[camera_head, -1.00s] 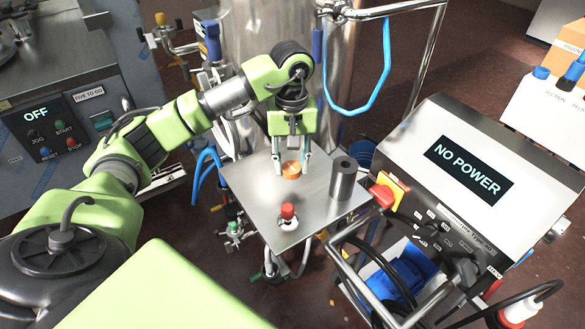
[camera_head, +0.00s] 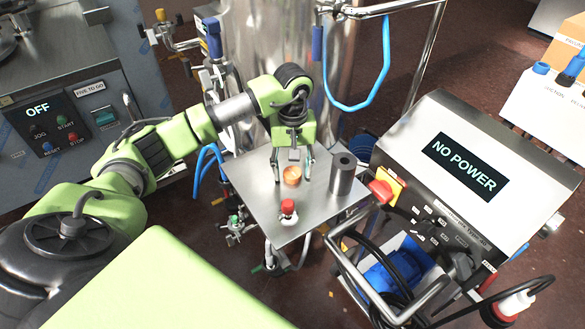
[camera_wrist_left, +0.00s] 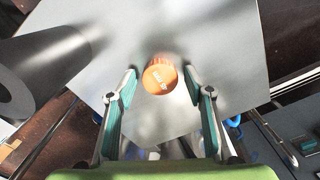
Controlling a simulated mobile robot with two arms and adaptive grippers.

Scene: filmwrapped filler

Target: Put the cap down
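The orange cap (camera_head: 292,174) is on the small steel table (camera_head: 252,187), near the table's middle. It also shows in the left wrist view (camera_wrist_left: 160,77), its lettered round face toward the camera. My left gripper (camera_head: 292,179) is open above the table, its fingers on either side of the cap. In the left wrist view a clear gap shows between the cap and each fingertip of the gripper (camera_wrist_left: 160,75), so neither finger touches it. My right gripper is not in view.
A dark grey hollow cylinder (camera_head: 342,175) stands right of the cap on the same table. A small red-topped bottle (camera_head: 288,211) stands near the front edge. A control box (camera_head: 470,175) reading "NO POWER" is at right. The table's left part is bare.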

